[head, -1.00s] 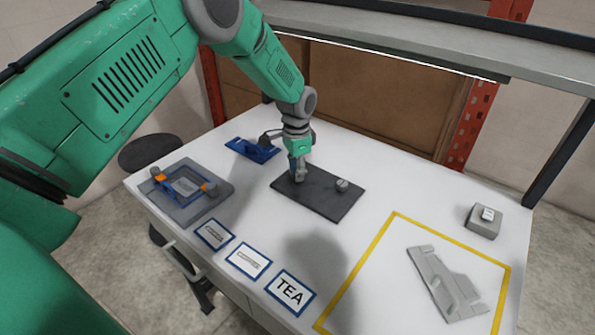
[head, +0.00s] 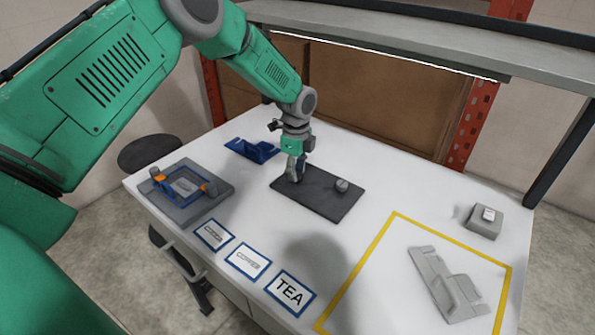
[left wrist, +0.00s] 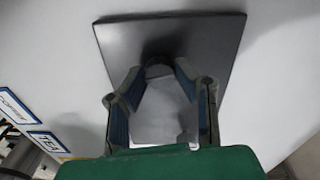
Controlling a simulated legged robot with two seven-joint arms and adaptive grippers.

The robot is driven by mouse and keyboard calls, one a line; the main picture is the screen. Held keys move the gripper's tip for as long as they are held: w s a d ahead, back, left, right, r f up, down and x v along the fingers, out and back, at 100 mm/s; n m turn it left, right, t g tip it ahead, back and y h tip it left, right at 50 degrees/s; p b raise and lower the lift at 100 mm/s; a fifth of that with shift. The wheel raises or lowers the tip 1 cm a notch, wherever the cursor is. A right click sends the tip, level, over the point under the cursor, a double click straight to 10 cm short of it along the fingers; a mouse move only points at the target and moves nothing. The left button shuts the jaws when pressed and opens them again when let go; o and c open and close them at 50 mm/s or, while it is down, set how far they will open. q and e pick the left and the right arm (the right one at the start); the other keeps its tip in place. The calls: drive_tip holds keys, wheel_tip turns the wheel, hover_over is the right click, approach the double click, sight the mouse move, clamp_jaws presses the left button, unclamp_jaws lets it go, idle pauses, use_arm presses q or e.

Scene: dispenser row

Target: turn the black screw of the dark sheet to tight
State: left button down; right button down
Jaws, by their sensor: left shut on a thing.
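The dark sheet (head: 322,203) lies flat on the white table, and it also shows in the left wrist view (left wrist: 218,35). My left gripper (head: 293,180) points down over the sheet's left end. In the left wrist view its two fingers (left wrist: 158,82) close around a small dark screw head (left wrist: 157,71), which is mostly hidden between the fingertips. The gripper is shut on this screw. A grey knob (head: 342,185) stands free on the sheet's right part. My right gripper is not in view.
A blue bracket (head: 252,150) lies behind and left of the sheet. A grey fixture (head: 195,205) with a blue frame is at the left edge. Labelled cards (head: 248,260) lie in front. A yellow outline (head: 365,252) surrounds a grey part (head: 437,280) at right.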

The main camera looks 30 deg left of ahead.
use_arm(q)
drive_tip(key=shift+w+a+r+m, duration=0.15)
drive_tip(key=shift+w+r+m, duration=0.15)
drive_tip(key=shift+m, duration=0.6)
drive_tip(key=c, duration=1.3)
unclamp_jaws()
drive_tip(key=shift+o, duration=0.2)
drive_tip(key=shift+s+f, duration=0.1)
drive_tip(key=shift+s, duration=0.05)
wheel_tip(320, 180, up, 12)
drive_tip(key=shift+f, duration=0.1)
